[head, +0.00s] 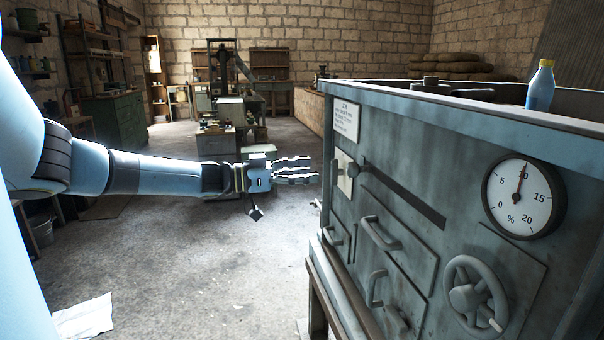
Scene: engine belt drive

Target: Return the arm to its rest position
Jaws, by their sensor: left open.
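My left arm, pale blue with dark joints, comes in from the left and stretches level across the middle of the view. My left gripper (296,171) is open, with its fingers spread and nothing between them. Its fingertips point right, close to the left edge of a grey-green metal cabinet (440,150); I cannot tell whether they touch it. The cabinet front has a lever knob at a dark slot (405,197), a round percent dial (523,196) with its needle near 10, a handwheel (475,297) and several handles. My right gripper is not in view.
A blue bottle (541,87) stands on the cabinet top. A white paper (84,318) lies on the floor at lower left. Workbenches and machines stand farther back. The concrete floor (200,265) below my arm is mostly clear.

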